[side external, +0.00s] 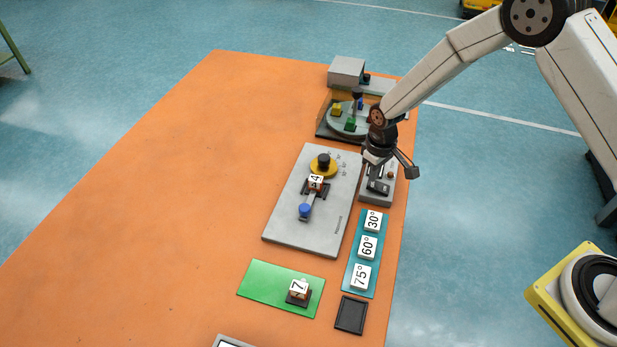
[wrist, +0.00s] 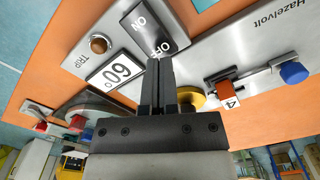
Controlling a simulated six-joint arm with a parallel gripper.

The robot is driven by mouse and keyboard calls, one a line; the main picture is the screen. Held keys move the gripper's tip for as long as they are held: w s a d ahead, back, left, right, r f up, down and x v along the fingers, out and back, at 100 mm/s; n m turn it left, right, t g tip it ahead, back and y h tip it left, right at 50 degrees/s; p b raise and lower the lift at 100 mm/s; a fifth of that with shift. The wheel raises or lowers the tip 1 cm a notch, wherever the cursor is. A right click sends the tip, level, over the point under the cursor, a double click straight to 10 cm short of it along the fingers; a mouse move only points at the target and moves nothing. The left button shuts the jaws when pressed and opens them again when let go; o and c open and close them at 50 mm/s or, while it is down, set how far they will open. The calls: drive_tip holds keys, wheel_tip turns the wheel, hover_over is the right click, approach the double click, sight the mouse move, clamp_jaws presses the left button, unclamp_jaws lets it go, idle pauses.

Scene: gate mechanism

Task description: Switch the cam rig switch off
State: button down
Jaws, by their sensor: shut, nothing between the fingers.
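The cam rig switch is a black rocker (wrist: 148,28) marked ON and OFF on a grey control box (side external: 376,197). In the side view the rocker (side external: 378,187) is partly under my gripper. In the wrist view my gripper (wrist: 164,62) is shut and empty, its fingertips at the OFF end of the rocker. I cannot tell whether they touch it or which way the rocker is tilted. A brown TRIP button (wrist: 98,44) and a white 60° card (wrist: 115,70) are on the same box.
Left of the box stands a grey plate (side external: 335,215) with a yellow cam (side external: 323,166), a block marked 4 and a blue knob (side external: 305,210). Behind is a round turntable (side external: 345,122) with coloured blocks. In front are angle cards on a teal strip (side external: 350,287). The orange table (side external: 150,220) is clear at left.

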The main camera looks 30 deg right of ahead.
sight(375, 185)
drive_tip(key=shift+f, duration=1)
idle(1.0)
drive_tip(key=shift+r, duration=3.5)
drive_tip(key=shift+s+d+r, duration=0.15)
drive_tip(key=shift+s+r, duration=0.15)
drive_tip(key=shift+r, duration=0.15)
drive_tip(key=s+d+r+m+t, duration=0.1)
drive_tip(key=s+d+r, duration=0.1)
drive_tip(key=s+r, duration=0.3)
drive_tip(key=s+d+r+m+t, duration=0.1)
drive_tip(key=s+r, duration=0.4)
drive_tip(key=s, duration=0.8)
drive_tip(key=shift+s+d+r+m+t, duration=0.15)
drive_tip(key=shift+d+r+m+t, duration=0.25)
drive_tip(key=shift+d, duration=0.6)
drive_tip(key=shift+f, duration=0.15)
